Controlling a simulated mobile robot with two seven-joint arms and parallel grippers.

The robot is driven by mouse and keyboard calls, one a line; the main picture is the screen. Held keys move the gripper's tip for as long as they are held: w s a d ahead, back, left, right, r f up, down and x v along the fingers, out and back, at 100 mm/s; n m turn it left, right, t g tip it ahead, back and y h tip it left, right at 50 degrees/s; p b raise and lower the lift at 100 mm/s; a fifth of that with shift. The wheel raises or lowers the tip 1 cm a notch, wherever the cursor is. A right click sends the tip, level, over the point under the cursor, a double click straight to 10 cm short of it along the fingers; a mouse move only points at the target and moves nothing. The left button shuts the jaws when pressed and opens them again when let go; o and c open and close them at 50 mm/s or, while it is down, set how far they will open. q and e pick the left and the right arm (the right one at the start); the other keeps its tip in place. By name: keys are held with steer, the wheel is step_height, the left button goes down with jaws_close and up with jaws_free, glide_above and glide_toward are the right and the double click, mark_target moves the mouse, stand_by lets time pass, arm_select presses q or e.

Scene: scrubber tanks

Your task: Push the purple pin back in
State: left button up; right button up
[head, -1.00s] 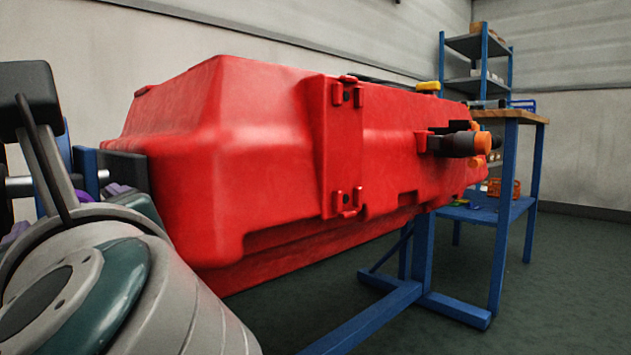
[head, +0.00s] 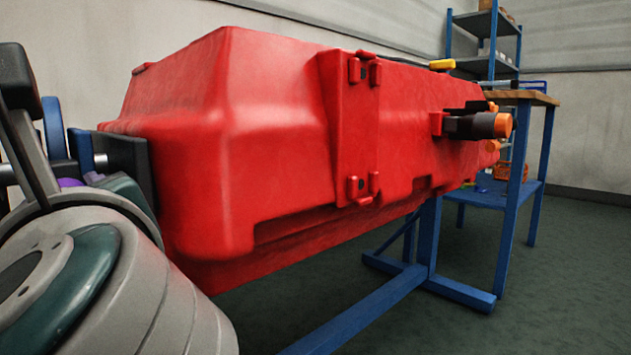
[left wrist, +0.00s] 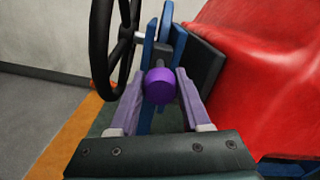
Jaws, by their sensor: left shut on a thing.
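The purple pin (left wrist: 160,86) shows its round head in the left wrist view, in front of a blue bracket (left wrist: 165,28). A short grey shaft shows just behind the head. My left gripper (left wrist: 161,78) has a finger on each side of the head and is shut on it. In the head view my left arm fills the lower left and mostly hides the pin area; a small purple patch (head: 70,183) shows there, pin or finger I cannot tell. My right gripper is in neither view.
A big red tank (head: 275,130) fills the middle, with a dark plate (head: 130,160) at its left end. A black wheel (left wrist: 103,45) stands left of the bracket. A blue stand (head: 430,240) and wooden-topped table (head: 525,97) are at right. Green floor is open at lower right.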

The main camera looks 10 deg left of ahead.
arm_select(q)
jaws_close()
steer(key=shift+a, duration=0.1)
stand_by(0.8)
